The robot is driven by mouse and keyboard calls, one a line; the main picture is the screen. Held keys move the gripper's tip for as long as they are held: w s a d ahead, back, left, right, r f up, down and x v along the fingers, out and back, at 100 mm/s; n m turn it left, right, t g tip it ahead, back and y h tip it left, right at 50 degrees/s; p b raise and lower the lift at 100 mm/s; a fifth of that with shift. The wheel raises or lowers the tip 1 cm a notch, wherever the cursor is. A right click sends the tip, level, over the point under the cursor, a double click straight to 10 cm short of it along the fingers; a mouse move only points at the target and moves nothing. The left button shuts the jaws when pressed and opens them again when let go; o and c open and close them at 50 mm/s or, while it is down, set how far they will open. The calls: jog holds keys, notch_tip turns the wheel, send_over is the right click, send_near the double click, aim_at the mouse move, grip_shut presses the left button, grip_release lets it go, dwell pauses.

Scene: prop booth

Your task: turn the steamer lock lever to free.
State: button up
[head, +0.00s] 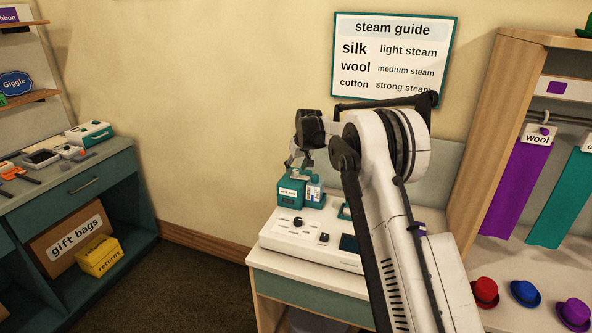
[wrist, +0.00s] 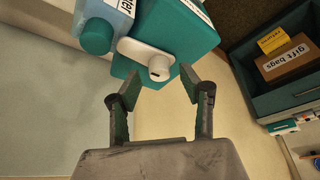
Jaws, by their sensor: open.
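The white steamer console (head: 315,256) stands on the table and carries dark controls, including a knob (head: 323,237); I cannot tell which control is the lock lever. A teal labelled box (head: 290,194) stands at its back, and it fills the upper middle of the wrist view (wrist: 180,28). A white fitting with a round knob (wrist: 158,67) shows against the teal box. My gripper (head: 299,163) is above the teal box in the head view. In the wrist view its fingers (wrist: 160,87) are apart, with the white knob just beyond the gap and nothing held.
A pale blue bottle (head: 314,190) with a teal cap (wrist: 96,37) in the wrist view stands close beside the teal box. A steam guide sign (head: 393,58) hangs behind. My arm hides the console's right part. Hats and hanging cloths are at right.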

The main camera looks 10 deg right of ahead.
jog(key=shift+x, duration=0.75)
grip_shut()
jog(key=m+b, duration=0.1)
jog(key=m, duration=0.1)
jog(key=m+h+b, duration=0.1)
jog(key=m+b, duration=0.1)
jog(key=shift+a+f+h, duration=0.1)
jog(key=shift+a+h, duration=0.05)
jog(key=shift+h, duration=0.15)
jog(key=m+h+b, duration=0.1)
jog(key=m, duration=0.1)
jog(key=m+h+b, duration=0.1)
jog(key=m, duration=0.2)
jog(key=shift+m, duration=0.3)
jog(key=m, duration=0.2)
jog(key=m+g+h, duration=0.1)
jog(key=m, duration=0.1)
jog(key=shift+w+g, duration=0.1)
jog(key=shift+g, duration=0.2)
jog(key=shift+a+m+g+h+p, duration=0.15)
jog(key=shift+m+g+p, duration=0.3)
jog(key=shift+m, duration=0.6)
jog(key=shift+d+m+g+h+p, duration=0.15)
jog(key=shift+m+g+p, duration=0.3)
jog(key=shift+m, duration=0.6)
jog(key=shift+a, duration=0.1)
